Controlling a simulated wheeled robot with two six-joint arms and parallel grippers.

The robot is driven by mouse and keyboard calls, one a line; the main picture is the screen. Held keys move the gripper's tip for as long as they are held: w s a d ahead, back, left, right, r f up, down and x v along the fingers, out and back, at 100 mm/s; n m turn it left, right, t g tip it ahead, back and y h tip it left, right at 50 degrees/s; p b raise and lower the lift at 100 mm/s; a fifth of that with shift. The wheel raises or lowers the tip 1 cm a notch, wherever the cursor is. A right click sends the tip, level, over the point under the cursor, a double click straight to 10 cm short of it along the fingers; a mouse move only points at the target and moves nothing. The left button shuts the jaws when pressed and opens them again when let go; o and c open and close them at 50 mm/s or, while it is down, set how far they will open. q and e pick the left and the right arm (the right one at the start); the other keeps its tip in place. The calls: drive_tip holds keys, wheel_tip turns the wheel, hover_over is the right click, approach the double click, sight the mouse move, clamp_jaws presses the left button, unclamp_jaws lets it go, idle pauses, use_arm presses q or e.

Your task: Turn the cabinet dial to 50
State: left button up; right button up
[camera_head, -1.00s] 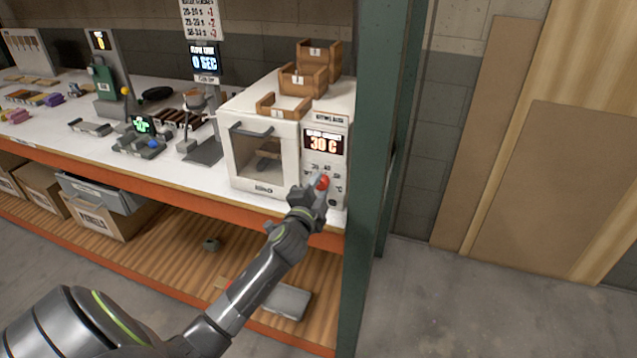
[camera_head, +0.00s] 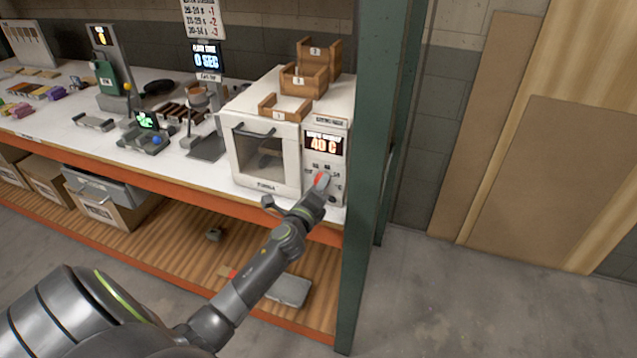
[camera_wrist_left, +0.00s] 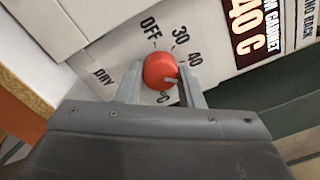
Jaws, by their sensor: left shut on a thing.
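The white cabinet (camera_head: 266,154) stands at the right end of the bench, and its display (camera_head: 324,144) reads 40 C. The red dial (camera_wrist_left: 160,71) is on its front panel, with OFF, 30, 40 and DRY marks around it in the left wrist view. The dial's grey pointer aims toward the right side, below the 40 mark. My left gripper (camera_wrist_left: 160,88) is shut on the dial, one finger on each side. In the head view the gripper (camera_head: 321,182) covers much of the dial. My right gripper is in no view.
Numbered wooden trays (camera_head: 285,107) sit on top of the cabinet. A green rack post (camera_head: 366,170) stands close to the right of the dial panel. The orange shelf edge (camera_head: 180,177) runs below the cabinet.

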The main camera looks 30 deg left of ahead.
use_arm(q)
drive_tip(key=m+p, duration=0.1)
drive_tip(key=m, duration=0.2)
drive_tip(key=shift+m, duration=0.3)
drive_tip(key=shift+f+m, duration=0.1)
drive_tip(key=shift+m, duration=0.2)
drive_tip(key=o, duration=1)
drive_tip(key=v, duration=1.7)
drive_tip(key=shift+s+b, duration=0.25)
drive_tip(key=shift+b, duration=0.2)
